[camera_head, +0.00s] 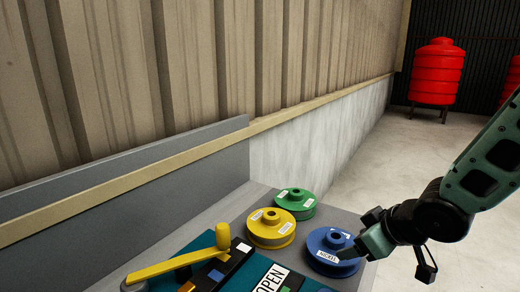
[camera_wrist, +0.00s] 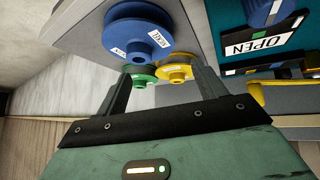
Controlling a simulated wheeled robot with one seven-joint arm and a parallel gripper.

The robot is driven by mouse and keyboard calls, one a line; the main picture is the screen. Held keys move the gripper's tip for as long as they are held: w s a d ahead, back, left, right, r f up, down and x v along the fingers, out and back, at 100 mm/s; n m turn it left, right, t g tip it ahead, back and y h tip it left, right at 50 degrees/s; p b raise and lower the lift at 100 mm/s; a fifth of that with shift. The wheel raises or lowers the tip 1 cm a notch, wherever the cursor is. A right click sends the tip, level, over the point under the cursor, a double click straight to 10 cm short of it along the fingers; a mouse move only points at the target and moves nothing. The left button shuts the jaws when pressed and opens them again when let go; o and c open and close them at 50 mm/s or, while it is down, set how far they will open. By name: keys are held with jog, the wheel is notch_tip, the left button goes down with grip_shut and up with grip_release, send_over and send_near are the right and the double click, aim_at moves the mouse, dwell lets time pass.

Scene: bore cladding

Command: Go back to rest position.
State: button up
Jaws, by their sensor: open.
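My gripper (camera_head: 366,233) is at the right in the head view, beside and close to the right edge of the blue spool (camera_head: 333,252). In the wrist view my gripper (camera_wrist: 162,76) shows its two fingers spread, with nothing held between them. The blue spool (camera_wrist: 138,32) appears beyond the fingertips there; I cannot tell whether a finger touches it. My arm reaches in from the right edge of the head view.
A yellow spool (camera_head: 271,228) and a green spool (camera_head: 295,203) stand on the grey bench (camera_head: 222,213). A teal panel has a yellow lever (camera_head: 178,266) and an OPEN sign (camera_head: 270,281). A corrugated wall rises left. A red tank (camera_head: 437,72) stands far back on open floor.

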jog(key=s+a+r+g+h, duration=0.1)
jog(key=s+a+r+g, duration=0.1)
jog(key=s, duration=0.5)
jog(key=s+a+r+g+h+p, duration=0.1)
jog(key=s+a+r+g, duration=0.1)
jog(key=s, duration=0.6)
jog(key=s+a+r+g+h+p, duration=0.1)
jog(key=s+a+r+g, duration=0.1)
jog(key=s, duration=0.5)
jog(key=shift+s+a+g, duration=0.4)
jog(key=shift+a+g, duration=0.05)
jog(key=shift+g, duration=0.05)
